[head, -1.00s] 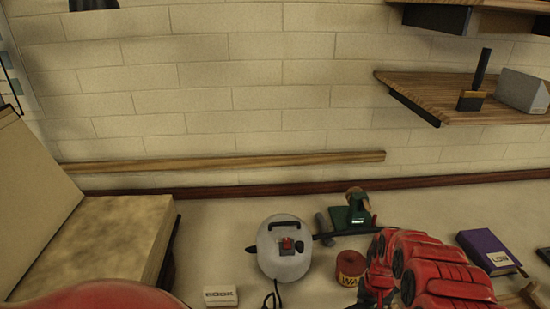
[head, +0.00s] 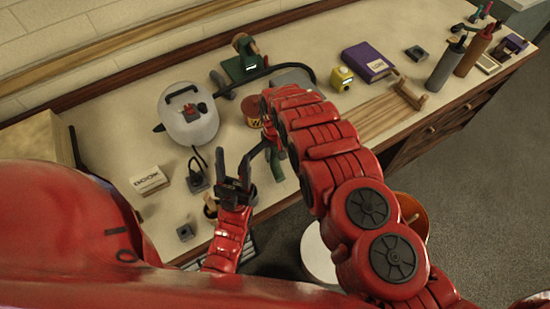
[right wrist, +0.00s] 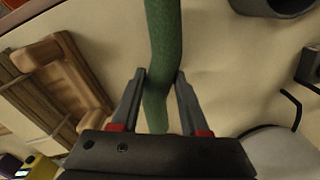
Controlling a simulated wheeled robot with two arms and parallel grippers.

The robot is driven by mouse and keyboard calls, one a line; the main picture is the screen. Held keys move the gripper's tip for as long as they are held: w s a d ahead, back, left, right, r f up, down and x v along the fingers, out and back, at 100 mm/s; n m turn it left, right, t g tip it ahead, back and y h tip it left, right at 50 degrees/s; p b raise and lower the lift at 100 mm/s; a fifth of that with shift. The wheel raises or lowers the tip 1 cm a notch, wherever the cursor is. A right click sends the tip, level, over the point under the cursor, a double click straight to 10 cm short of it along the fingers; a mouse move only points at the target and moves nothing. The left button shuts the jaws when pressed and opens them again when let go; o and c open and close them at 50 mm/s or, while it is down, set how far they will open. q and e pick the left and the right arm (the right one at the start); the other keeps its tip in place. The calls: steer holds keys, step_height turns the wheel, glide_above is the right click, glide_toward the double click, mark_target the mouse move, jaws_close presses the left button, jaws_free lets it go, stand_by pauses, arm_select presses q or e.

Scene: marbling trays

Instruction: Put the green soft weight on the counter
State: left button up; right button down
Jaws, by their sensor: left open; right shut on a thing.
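The green soft weight (right wrist: 162,55) is a long, soft green strip between the fingers of my right gripper (right wrist: 160,92) in the right wrist view. It runs up out of that picture, with the pale counter (right wrist: 225,75) behind it. In the head view a small green part of the weight (head: 276,163) shows below my right gripper (head: 268,143), over the counter (head: 330,115); the arm hides the rest. I cannot tell whether the weight touches the counter. My left gripper (head: 233,178) is open and empty, left of the right one near the counter's front edge.
A white canister (head: 188,125), a white box (head: 150,181) and a green tool (head: 243,65) stand on the counter's left part. A red roll (head: 252,110) is close behind my right gripper. A purple book (head: 368,62) and yellow object (head: 342,78) are further right.

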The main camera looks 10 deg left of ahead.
mark_target(275, 160)
steer(key=shift+f, duration=1.6)
steer(key=shift+f, duration=0.25)
steer(key=shift+c, duration=2.1)
jaws_free()
steer(key=shift+r, duration=0.1)
steer(key=shift+r, duration=0.95)
step_height(275, 160, up, 10)
steer(key=shift+r+b, duration=0.25)
steer(key=shift+b, duration=0.8)
